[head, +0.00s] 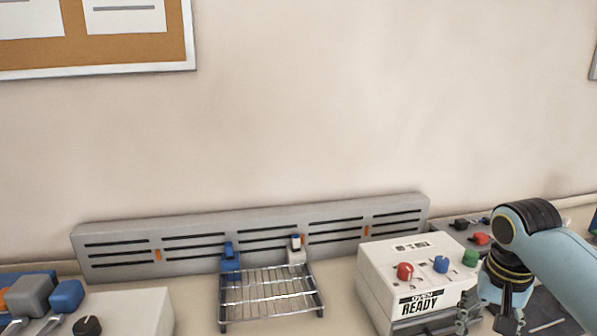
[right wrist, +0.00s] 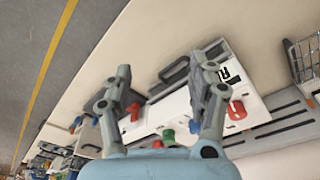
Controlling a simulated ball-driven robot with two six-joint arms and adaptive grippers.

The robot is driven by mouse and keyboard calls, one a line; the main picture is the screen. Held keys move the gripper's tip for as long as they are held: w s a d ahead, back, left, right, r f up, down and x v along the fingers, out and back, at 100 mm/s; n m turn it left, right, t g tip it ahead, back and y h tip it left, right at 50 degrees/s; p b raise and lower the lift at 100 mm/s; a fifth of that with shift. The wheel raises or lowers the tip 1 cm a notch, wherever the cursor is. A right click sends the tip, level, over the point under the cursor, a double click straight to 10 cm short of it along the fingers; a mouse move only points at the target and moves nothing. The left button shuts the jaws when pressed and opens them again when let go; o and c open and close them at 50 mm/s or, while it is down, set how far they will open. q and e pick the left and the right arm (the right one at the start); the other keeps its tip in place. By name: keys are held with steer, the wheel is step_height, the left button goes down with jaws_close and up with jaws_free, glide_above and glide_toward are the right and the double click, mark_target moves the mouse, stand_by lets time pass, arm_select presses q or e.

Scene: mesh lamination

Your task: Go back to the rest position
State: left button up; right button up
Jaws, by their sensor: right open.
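My right gripper (head: 487,318) is at the lower right of the head view, in front of the right side of a white oven box (head: 385,262) labelled "OVEN READY". In the right wrist view my right gripper (right wrist: 165,80) has its two fingers spread wide apart with nothing between them. The white box also shows beyond the fingers in that view (right wrist: 258,112). I cannot tell from these views whether the fingers touch the box. My left gripper is not in view.
A wire rack (head: 270,293) stands left of the oven box, before a long grey slotted panel (head: 250,236). A white box with a black knob (head: 87,326) is at the lower left. A cork board (head: 100,50) hangs on the wall. Red, blue and green knobs top the oven box.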

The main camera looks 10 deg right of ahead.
steer(key=s+a+r+n+t, duration=0.1)
steer(key=s+a+r+n, duration=0.15)
steer(key=s, duration=0.45)
steer(key=s+a+r+n+t, duration=0.1)
steer(key=s+a+n, duration=0.25)
steer(key=s, duration=0.35)
steer(key=s+a+r+n+t, duration=0.1)
steer(key=s+a+r+n, duration=0.2)
steer(key=s, duration=0.5)
step_height(320, 180, down, 42)
steer(key=s+d+g+b, duration=0.1)
steer(key=s+g+b, duration=0.1)
steer(key=b, duration=1.2)
steer(key=s+f+b, duration=0.5)
steer(key=s+f, duration=0.4)
steer(key=f, duration=0.4)
steer(key=s+d+f+m+g+b, duration=0.1)
steer(key=s+f+b, duration=0.4)
steer(key=s+f, duration=0.4)
step_height(320, 180, down, 4)
steer(key=shift+d+r, duration=0.1)
steer(key=shift+d, duration=0.05)
